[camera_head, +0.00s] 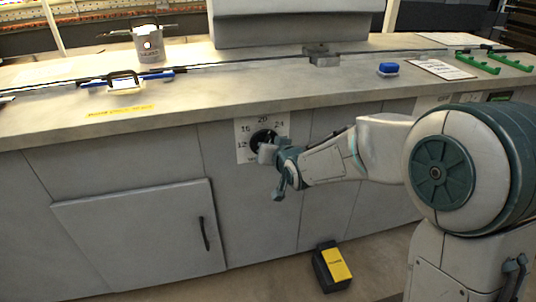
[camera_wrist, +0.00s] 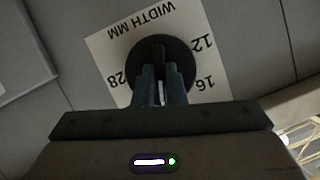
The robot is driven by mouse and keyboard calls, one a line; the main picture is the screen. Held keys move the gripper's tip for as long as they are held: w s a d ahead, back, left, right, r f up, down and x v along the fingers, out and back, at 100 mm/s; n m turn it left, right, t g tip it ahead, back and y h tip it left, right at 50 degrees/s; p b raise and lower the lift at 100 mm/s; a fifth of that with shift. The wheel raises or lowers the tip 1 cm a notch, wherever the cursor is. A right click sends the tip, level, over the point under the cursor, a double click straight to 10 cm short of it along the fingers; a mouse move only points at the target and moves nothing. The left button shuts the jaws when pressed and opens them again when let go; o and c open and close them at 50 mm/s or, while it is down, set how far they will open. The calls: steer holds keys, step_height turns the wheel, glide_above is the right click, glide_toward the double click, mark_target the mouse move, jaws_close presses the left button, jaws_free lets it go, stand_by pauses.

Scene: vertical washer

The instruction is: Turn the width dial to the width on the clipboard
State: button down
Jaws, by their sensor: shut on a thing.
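The width dial (camera_head: 262,138) is a round black knob on a white plate (camera_head: 242,128) on the machine's front. In the head view the plate shows 12, 16, 20 and 24. In the wrist view the dial (camera_wrist: 185,55) appears upside down, with "WIDTH MM", 12, 16 and 28 legible on the plate (camera_wrist: 108,50). My gripper (camera_head: 270,152) is at the dial, and its fingers (camera_wrist: 160,82) are shut on the knob's raised grip. The fingers hide part of the scale and the pointer. The clipboard (camera_head: 440,69) lies on the worktop at the right; its writing is too small to read.
A blue block (camera_head: 388,69), green handled pieces (camera_head: 508,60), a metal can (camera_head: 149,45) and a blue-handled tool (camera_head: 125,82) are on the worktop. A black and yellow box (camera_head: 331,266) is on the floor below. A cabinet door (camera_head: 140,240) is shut at left.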

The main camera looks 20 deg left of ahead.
steer(key=shift+d+f+m+g+y+p, duration=0.15)
steer(key=shift+m+g+y+p, duration=0.35)
steer(key=shift+m+y+p, duration=1.3)
steer(key=shift+f+m+h+p, duration=0.1)
steer(key=shift+m+h+p, duration=0.3)
steer(key=c, duration=1.5)
jaws_free()
